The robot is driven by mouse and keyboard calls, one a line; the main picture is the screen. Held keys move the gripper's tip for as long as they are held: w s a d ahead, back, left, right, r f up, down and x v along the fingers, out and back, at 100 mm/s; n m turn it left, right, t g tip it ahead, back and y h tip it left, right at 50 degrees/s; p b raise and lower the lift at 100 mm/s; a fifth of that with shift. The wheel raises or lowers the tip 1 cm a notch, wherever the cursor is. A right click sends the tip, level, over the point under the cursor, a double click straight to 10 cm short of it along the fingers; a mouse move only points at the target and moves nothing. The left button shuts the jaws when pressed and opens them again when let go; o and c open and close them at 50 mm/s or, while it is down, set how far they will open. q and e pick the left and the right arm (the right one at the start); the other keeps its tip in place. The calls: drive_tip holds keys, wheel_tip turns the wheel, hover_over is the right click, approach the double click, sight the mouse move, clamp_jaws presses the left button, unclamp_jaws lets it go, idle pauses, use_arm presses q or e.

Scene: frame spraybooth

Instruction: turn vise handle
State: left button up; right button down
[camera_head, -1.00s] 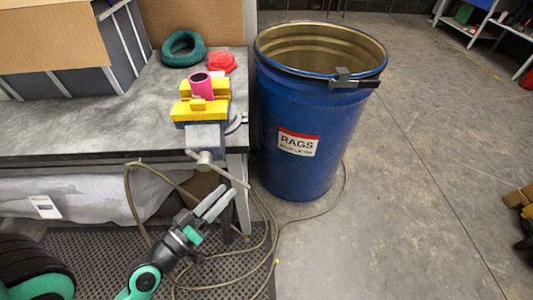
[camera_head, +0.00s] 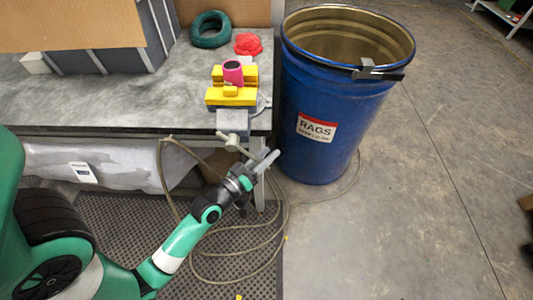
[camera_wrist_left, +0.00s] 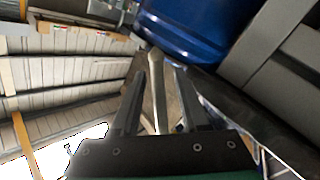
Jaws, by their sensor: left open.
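The vise (camera_head: 233,119) is clamped at the table's right front corner. It has yellow jaws and a grey body, and a pink cylinder (camera_head: 233,72) stands in its jaws. The vise handle (camera_head: 238,145), a thin grey bar through a hub, slants down to the right in front of the table edge. My left gripper (camera_head: 268,160) is open at the bar's lower right end. In the left wrist view the handle bar (camera_wrist_left: 158,92) lies between the two spread fingers of my left gripper (camera_wrist_left: 159,74); contact cannot be told. My right gripper is not in view.
A blue rags barrel (camera_head: 335,105) stands close right of the table (camera_head: 110,105). A green ring (camera_head: 210,29) and a red object (camera_head: 248,44) lie behind the vise. A hose (camera_head: 168,180) loops below the vise.

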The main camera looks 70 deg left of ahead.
use_arm(q)
drive_tip(key=shift+c, duration=0.2)
clamp_jaws()
idle(1.1)
